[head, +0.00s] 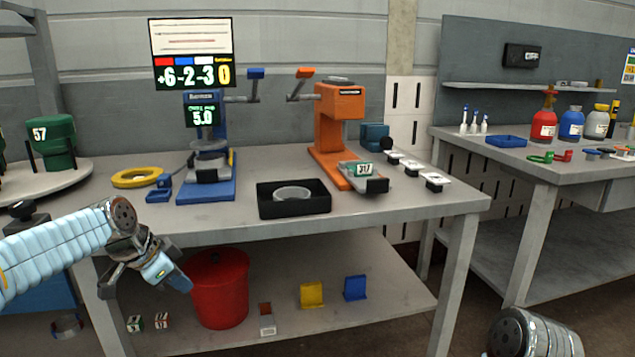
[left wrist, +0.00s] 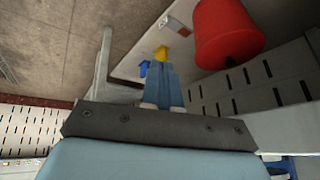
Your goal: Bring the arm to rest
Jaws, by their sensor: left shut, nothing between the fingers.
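My left arm (head: 50,250) reaches in from the left of the head view. Its left gripper (head: 182,284) hangs in front of the table's lower part, pointing down and to the right. The gripper's blue fingers are closed together and empty; they also show in the left wrist view (left wrist: 164,84). They appear in front of the red bucket's left edge in the head view, and I see no contact. Part of my right arm (head: 532,335) shows at the bottom right; its gripper is out of view.
The grey table (head: 420,205) carries a blue machine (head: 207,185), an orange machine (head: 335,125) and a black tray (head: 293,211). The red bucket (head: 218,290) stands on the lower shelf. A green cylinder (head: 54,142) stands at the left. A second bench (head: 540,165) is at the right.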

